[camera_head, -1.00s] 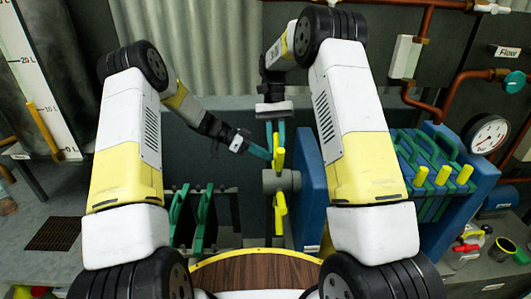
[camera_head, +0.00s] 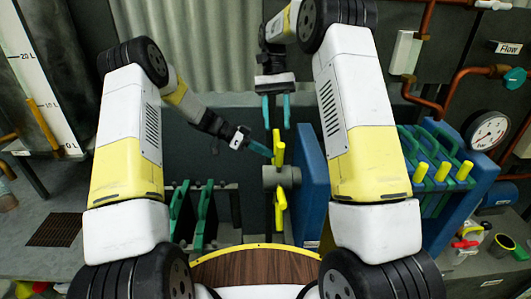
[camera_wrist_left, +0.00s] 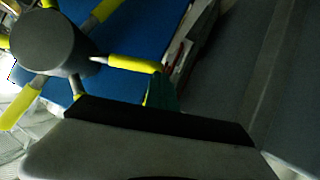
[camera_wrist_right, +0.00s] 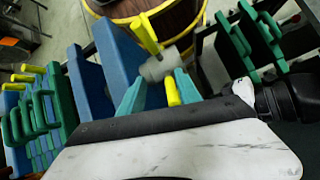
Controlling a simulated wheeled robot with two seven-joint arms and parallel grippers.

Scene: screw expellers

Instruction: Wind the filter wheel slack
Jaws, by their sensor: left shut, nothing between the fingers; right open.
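The filter wheel has a grey hub (camera_head: 283,178) with yellow-tipped spokes, beside a blue plate (camera_head: 313,185). In the head view one yellow spoke (camera_head: 279,147) points up and another points down. My left gripper (camera_head: 262,150) is shut and empty, its teal tips close to the upper spoke; I cannot tell if they touch. In the left wrist view the hub (camera_wrist_left: 50,45) and several spokes show. My right gripper (camera_head: 276,110) is open above the upper spoke. In the right wrist view, a yellow spoke (camera_wrist_right: 172,91) appears between its fingers, pointing toward the camera.
Green-handled plates (camera_head: 191,215) stand left of the wheel. A second blue block with yellow-tipped handles (camera_head: 442,173) stands at the right. A wooden round top (camera_head: 255,266) is in front. A gauge (camera_head: 489,131) and copper pipes (camera_head: 428,115) are at the right.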

